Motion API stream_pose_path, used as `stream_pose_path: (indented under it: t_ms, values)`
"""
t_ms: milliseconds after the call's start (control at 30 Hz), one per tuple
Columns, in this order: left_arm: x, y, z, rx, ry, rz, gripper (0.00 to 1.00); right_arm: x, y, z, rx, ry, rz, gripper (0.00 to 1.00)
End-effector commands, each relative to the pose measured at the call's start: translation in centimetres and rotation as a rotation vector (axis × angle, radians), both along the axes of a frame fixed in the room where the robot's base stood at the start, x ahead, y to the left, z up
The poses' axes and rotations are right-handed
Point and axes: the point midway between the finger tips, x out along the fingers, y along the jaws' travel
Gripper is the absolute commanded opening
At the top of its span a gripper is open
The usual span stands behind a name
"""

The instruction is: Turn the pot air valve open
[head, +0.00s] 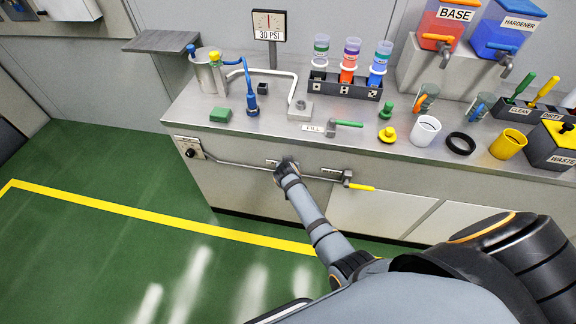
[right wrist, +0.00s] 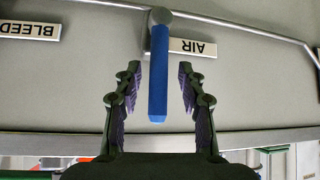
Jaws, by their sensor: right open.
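The air valve's blue handle (right wrist: 158,75) shows in the right wrist view, beside the upside-down AIR label (right wrist: 193,47). It sticks out from a round grey pivot (right wrist: 160,16) and lies roughly crosswise to the pipe. My right gripper (right wrist: 159,72) is open, with one finger on each side of the handle and a visible gap to both. In the head view my right gripper (head: 284,166) is at the bench's front panel and hides the blue handle. A grey pot (head: 207,75) with blue and yellow fittings stands on the bench at the left. My left gripper is not in view.
A yellow-handled valve (head: 360,186) is on the same pipe (head: 235,164), right of my gripper. A BLEED label (right wrist: 30,31) shows in the wrist view. A black-knobbed box (head: 189,149) is at the pipe's left end. A 30 PSI gauge (head: 269,25) stands behind the bench.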

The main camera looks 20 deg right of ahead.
Motion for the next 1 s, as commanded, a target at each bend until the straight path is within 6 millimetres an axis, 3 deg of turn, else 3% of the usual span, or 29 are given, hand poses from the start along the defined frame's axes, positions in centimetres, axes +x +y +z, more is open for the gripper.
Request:
stream_pose_path:
  t_ms: [167, 400, 600, 1000]
  values:
    - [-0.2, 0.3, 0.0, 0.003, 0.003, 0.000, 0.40, 0.1, 0.0, 0.9, -0.001, -0.003, 0.000, 0.40]
    - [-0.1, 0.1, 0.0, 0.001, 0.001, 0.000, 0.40, 0.1, 0.0, 6.1, 0.001, -0.005, 0.000, 0.40]
    - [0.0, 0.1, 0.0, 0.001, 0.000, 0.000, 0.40, 0.1, 0.0, 9.3, 0.000, -0.002, 0.001, 0.40]
    - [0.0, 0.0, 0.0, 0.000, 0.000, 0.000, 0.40, 0.0, 0.0, 10.0, 0.000, 0.000, 0.000, 0.40]
